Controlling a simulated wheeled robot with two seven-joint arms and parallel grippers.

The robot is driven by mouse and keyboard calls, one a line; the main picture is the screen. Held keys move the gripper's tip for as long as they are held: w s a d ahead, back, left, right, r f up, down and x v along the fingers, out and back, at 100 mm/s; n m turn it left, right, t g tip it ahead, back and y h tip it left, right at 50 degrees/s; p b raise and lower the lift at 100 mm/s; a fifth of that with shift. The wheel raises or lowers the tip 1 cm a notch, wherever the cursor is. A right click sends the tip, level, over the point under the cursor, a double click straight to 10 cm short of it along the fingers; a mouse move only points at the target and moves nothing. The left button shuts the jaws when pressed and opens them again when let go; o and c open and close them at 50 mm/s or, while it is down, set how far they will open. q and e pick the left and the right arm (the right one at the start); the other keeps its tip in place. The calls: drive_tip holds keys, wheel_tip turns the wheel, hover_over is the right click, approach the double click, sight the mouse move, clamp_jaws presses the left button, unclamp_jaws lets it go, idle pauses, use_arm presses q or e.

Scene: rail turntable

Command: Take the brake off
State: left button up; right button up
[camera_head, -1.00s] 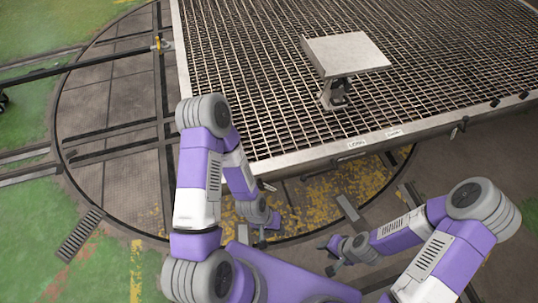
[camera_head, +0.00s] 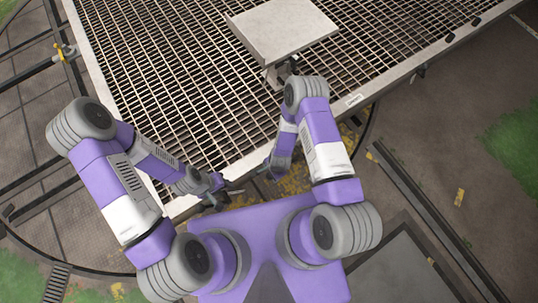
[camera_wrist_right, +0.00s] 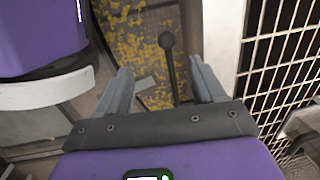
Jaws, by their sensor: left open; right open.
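A dark lever with a round ball knob (camera_wrist_right: 167,42) stands between the two grey fingers of my right gripper (camera_wrist_right: 162,84) in the right wrist view. The fingers are open, one on each side of the lever, and I cannot tell whether they touch it. Whether this lever is the brake is not marked. In the head view my right gripper is mostly hidden beneath its own forearm near the deck's front edge. My left gripper (camera_head: 219,189) is open and appears empty at the front edge of the grated deck (camera_head: 190,203).
A pale square plate (camera_head: 282,30) stands on a short post on the deck. A yellow fitting (camera_head: 62,51) sits on a rail beyond the deck's left side. A dark rail (camera_head: 430,215) runs over the floor at right. Open floor lies right of the deck.

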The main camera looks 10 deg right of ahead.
sight(270, 176)
drive_tip(key=f+m, duration=0.2)
drive_tip(key=f, duration=0.1)
drive_tip(key=w+f+m+h, duration=0.1)
drive_tip(key=f+m, duration=0.1)
drive_tip(key=f, duration=0.1)
drive_tip(key=w+f+m+t, duration=0.1)
drive_tip(key=f+m, duration=0.1)
drive_tip(key=f, duration=0.2)
drive_tip(key=shift+a+m+h+b, duration=0.25)
drive_tip(key=shift+m+h+b, duration=0.05)
drive_tip(key=shift+h+b, duration=0.1)
drive_tip(key=f+b, duration=0.1)
drive_tip(key=f, duration=0.1)
drive_tip(key=w+f+b, duration=0.1)
drive_tip(key=f, duration=0.1)
drive_tip(key=f+b, duration=0.1)
drive_tip(key=f, duration=0.2)
drive_tip(key=shift+w+d, duration=0.15)
drive_tip(key=shift+d, duration=0.05)
clamp_jaws()
